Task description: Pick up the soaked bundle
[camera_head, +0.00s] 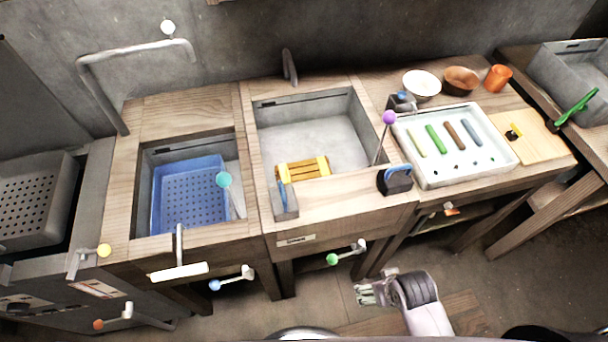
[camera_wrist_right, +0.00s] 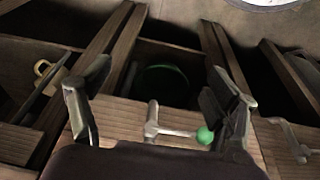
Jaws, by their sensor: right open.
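A bundle of brown sticks with yellow bands (camera_head: 302,168), which I take for the soaked bundle, lies in the middle grey basin (camera_head: 350,105), near its front wall. I cannot tell whether it is wet. My right gripper (camera_head: 364,291) is low in front of the bench, well apart from the bundle. In the right wrist view, its two fingers (camera_wrist_right: 160,80) stand wide apart with nothing held between them. A lever with a green ball (camera_wrist_right: 205,135) shows behind them, and the bundle is not in that view. My left gripper is not in view.
A blue perforated basket (camera_head: 190,195) sits in the left basin. A purple-knobbed rod (camera_head: 389,118) and a blue-handled block (camera_head: 396,178) stand right of the middle basin. A white tray (camera_head: 430,180) holds several coloured bars. Levers, including a green-knobbed one (camera_head: 332,260), jut from the bench front.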

